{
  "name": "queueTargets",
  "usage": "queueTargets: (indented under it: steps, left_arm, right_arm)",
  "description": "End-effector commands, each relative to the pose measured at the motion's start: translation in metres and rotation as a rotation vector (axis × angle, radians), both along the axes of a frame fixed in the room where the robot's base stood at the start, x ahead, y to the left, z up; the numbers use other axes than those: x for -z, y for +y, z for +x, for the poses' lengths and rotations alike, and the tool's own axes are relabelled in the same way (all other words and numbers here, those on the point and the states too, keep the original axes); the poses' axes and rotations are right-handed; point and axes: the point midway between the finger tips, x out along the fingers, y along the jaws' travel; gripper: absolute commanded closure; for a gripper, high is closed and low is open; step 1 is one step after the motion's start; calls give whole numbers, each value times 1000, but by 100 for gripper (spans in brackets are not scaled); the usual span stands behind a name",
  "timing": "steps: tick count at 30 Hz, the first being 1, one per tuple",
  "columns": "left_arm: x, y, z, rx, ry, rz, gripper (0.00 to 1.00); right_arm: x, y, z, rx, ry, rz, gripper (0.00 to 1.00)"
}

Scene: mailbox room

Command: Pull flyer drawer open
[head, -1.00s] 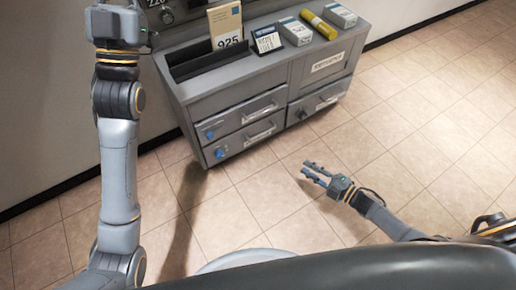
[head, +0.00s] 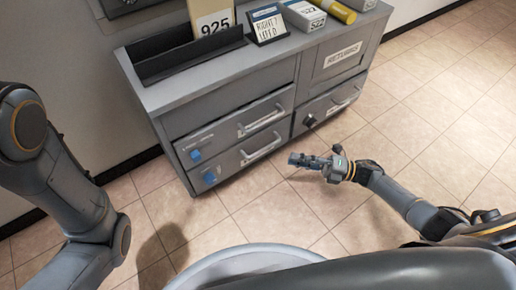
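A grey cabinet (head: 215,90) stands against the wall. Its left side has two stacked drawers: an upper drawer (head: 222,135) and a lower drawer (head: 232,165), each with a bar handle and a blue knob at its left. Both look shut. A third drawer (head: 335,105) with a dark knob is at the lower right. The drawer labels are too small to read, so I cannot tell which is the flyer drawer. My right gripper (head: 300,160) is in front of the cabinet, right of the lower handle and apart from it. Its finger opening is unclear. My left gripper is out of view.
A door marked RETURNS (head: 340,60) is at the cabinet's upper right. On top are a black tray (head: 190,58), a 925 card (head: 213,25), a small sign (head: 268,24), boxes (head: 303,15) and a yellow roll (head: 340,11). The tiled floor (head: 440,100) at right is clear.

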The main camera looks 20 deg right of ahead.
Motion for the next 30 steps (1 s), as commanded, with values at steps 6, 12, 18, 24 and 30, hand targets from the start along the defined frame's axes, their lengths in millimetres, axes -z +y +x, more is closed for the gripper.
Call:
queueTargets:
  steps: [6, 12, 18, 24, 30]
  left_arm:
    - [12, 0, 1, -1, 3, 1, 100]
    - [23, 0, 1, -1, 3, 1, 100]
    - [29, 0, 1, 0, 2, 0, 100]
    - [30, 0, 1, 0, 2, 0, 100]
    - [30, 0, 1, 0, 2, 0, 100]
  right_arm:
    - [-4, 43, 19, -3, -2, 2, 80]
    - [-10, 79, 35, -2, -3, 3, 80]
    - [-13, 101, 46, 0, 0, 1, 80]
    - [-15, 107, 49, 1, 1, 1, 80]
    - [-15, 107, 49, 1, 2, 1, 80]
